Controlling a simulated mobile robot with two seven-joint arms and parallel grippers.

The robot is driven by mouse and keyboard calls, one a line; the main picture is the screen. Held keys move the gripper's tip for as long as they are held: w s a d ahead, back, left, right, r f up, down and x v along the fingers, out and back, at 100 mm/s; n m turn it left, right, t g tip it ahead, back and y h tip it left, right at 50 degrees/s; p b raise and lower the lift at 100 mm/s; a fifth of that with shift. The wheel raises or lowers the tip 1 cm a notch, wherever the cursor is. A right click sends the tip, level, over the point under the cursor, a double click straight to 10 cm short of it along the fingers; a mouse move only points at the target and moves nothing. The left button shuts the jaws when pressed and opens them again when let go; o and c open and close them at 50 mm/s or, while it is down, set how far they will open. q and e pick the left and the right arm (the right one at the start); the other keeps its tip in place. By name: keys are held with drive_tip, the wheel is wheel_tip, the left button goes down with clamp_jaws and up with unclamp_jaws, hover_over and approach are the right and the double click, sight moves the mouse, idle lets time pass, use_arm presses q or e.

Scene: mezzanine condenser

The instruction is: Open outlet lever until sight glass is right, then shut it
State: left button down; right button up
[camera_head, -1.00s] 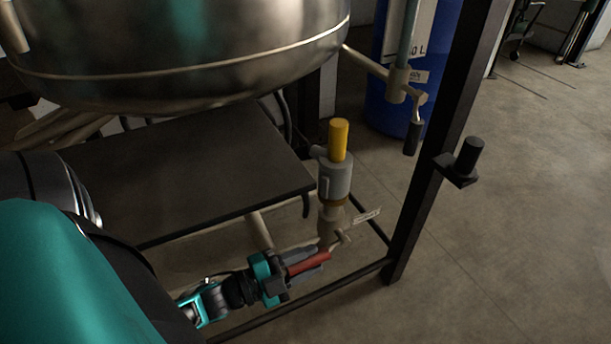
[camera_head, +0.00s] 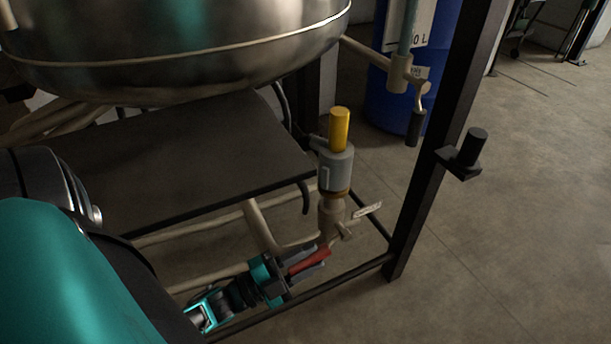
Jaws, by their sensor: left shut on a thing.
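The outlet lever has a red handle (camera_head: 309,262) low at the frame, below a beige valve body (camera_head: 331,213) with a small tag (camera_head: 367,210). My left gripper (camera_head: 305,261) is shut on the red handle, with a dark finger on each side of it. Above the valve stands a grey cylinder (camera_head: 336,171) with a side window, which may be the sight glass; its level is too small to read. A yellow cylinder (camera_head: 340,130) tops it. My right gripper does not show.
A large steel vessel (camera_head: 180,45) hangs over a dark plate (camera_head: 190,160). A dark frame post (camera_head: 440,150) with a black knob (camera_head: 470,150) stands right of the valve. A second valve with a black lever (camera_head: 414,127) hangs before a blue drum (camera_head: 388,100). Open floor lies right.

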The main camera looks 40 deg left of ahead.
use_arm(q)
drive_tip(key=shift+w+f+t+h, duration=0.15)
drive_tip(key=shift+f+t, duration=0.3)
drive_tip(key=shift+t, duration=0.1)
drive_tip(key=shift+w+f+t+h, duration=0.1)
drive_tip(key=shift+f+t+h, duration=0.05)
drive_tip(key=shift+f+t, duration=0.35)
drive_tip(key=c, duration=0.9)
unclamp_jaws()
drive_tip(key=shift+o, duration=0.2)
drive_tip(key=v, duration=1.2)
drive_tip(key=shift+s, duration=0.35)
drive_tip(key=shift+a+f, duration=0.1)
drive_tip(key=shift+c, duration=0.4)
